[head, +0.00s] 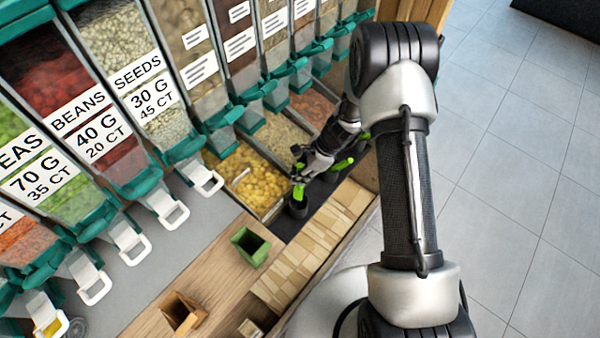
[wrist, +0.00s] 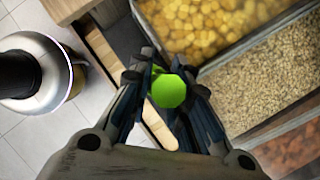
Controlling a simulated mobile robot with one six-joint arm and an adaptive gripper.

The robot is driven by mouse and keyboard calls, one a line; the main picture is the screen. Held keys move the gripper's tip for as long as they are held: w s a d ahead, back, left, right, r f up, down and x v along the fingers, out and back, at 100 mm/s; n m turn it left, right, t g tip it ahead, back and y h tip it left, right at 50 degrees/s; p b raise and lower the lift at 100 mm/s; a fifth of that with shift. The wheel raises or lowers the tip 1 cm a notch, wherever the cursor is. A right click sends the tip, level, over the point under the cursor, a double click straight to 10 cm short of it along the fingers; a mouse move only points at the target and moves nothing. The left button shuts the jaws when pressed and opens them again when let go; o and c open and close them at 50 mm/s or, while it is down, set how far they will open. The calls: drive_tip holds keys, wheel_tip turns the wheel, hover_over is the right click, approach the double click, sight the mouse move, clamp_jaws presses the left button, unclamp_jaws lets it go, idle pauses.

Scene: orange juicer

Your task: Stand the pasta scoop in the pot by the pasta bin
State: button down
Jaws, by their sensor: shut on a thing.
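My gripper (head: 303,173) is shut on the green pasta scoop (head: 298,191), beside the pasta bin. In the wrist view the scoop's round green end (wrist: 169,91) sits between the two fingertips (wrist: 165,82). The black pot (head: 298,209) stands at the near corner of the pasta bin (head: 262,198), full of yellow pasta. The scoop looks upright, with its lower part at the pot's mouth. I cannot tell how deep it is in the pot. The pot is hidden in the wrist view.
Another green scoop (head: 342,165) stands farther along the dark strip, close to my gripper. Open bins of grain (head: 282,138) lie beyond the pasta. A green box (head: 250,247) and a wooden box (head: 183,313) stand on the wooden counter. Dispensers with teal frames line the back.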

sight(300, 191)
drive_tip(key=shift+f+b, duration=4.35)
drive_tip(key=shift+f, duration=1.15)
drive_tip(key=c, duration=1.4)
unclamp_jaws()
drive_tip(key=shift+o, duration=0.2)
drive_tip(key=o, duration=0.7)
drive_tip(key=shift+o, duration=0.2)
drive_tip(key=shift+r, duration=0.15)
drive_tip(key=shift+r+p, duration=2.65)
drive_tip(key=shift+r, duration=0.8)
